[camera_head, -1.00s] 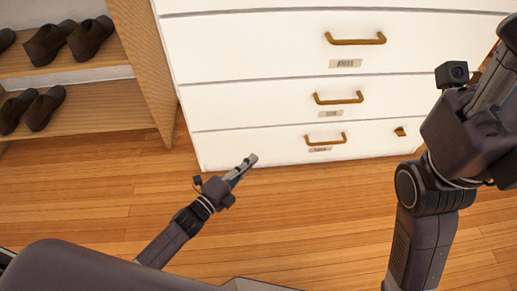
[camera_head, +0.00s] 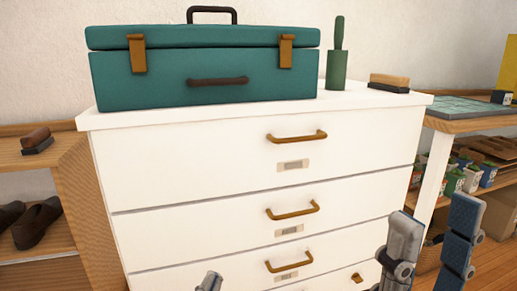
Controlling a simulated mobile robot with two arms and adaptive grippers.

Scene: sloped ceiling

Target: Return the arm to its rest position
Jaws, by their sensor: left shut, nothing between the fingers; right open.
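My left gripper (camera_head: 209,282) shows only as a shut tip at the bottom edge, in front of the white drawer unit (camera_head: 100,172). It holds nothing. My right gripper (camera_head: 434,213) stands at the lower right with its two fingers pointing up and spread apart, empty. It is in front of the drawer unit's right side and the floor beyond. The rest of both arms is out of view. The visible drawers look shut, each with a brass handle.
A teal toolbox (camera_head: 140,85), a green-handled tool (camera_head: 337,68) and a brush (camera_head: 389,83) are on the drawer unit. A wooden shelf (camera_head: 70,165) with shoes stands left. A table (camera_head: 448,125) stands right, with potted plants and boxes below it.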

